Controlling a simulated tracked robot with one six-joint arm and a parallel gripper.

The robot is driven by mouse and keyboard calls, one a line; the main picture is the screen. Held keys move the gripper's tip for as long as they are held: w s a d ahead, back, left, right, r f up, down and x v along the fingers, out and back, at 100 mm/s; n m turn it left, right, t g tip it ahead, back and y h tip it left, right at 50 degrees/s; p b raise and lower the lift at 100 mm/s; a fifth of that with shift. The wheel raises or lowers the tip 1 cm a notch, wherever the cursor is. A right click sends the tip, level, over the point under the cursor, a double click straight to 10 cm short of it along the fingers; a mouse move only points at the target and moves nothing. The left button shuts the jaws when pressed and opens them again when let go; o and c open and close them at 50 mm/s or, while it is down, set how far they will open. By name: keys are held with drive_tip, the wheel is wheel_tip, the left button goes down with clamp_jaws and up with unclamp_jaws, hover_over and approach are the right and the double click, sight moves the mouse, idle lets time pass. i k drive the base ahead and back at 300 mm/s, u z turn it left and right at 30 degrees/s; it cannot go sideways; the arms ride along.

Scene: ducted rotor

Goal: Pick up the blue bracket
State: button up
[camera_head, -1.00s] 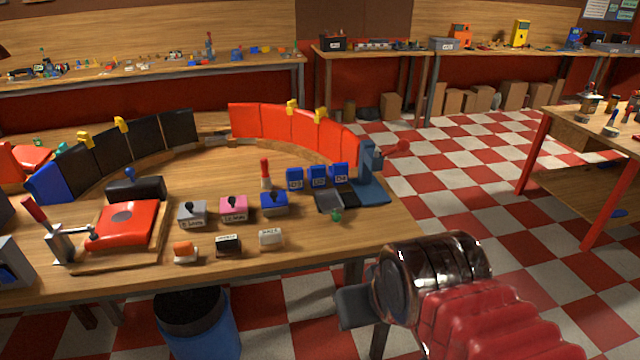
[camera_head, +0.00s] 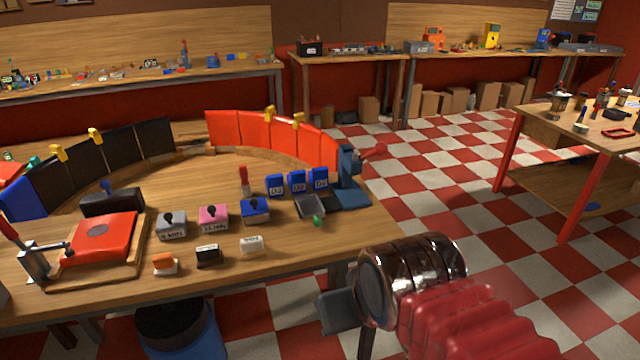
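No part in view can be told for certain as the blue bracket. A blue upright piece (camera_head: 347,172) with a flat base and a red lever stands at the right end of the curved workbench. It looks like a small press or stand. My gripper (camera_head: 338,312) is at the bottom centre, in front of the bench's front right corner and apart from the blue piece. Only one dark grey finger part shows clearly, beside my shiny dark wrist, so its opening is hidden.
The curved workbench (camera_head: 330,236) holds stamps, blue boxes, a red press and upright panels. A blue bin (camera_head: 196,338) stands below it. A red-legged table (camera_head: 548,122) with loose parts is at the right. Cluttered benches line the back wall. The checkered floor between is clear.

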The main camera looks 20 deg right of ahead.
sight(318, 177)
drive_tip(key=k, duration=0.65)
drive_tip(key=z, duration=0.05)
drive_tip(key=i, duration=1.55)
drive_tip(key=u, duration=0.8)
drive_tip(key=i, duration=0.4)
drive_tip(key=u, duration=0.25)
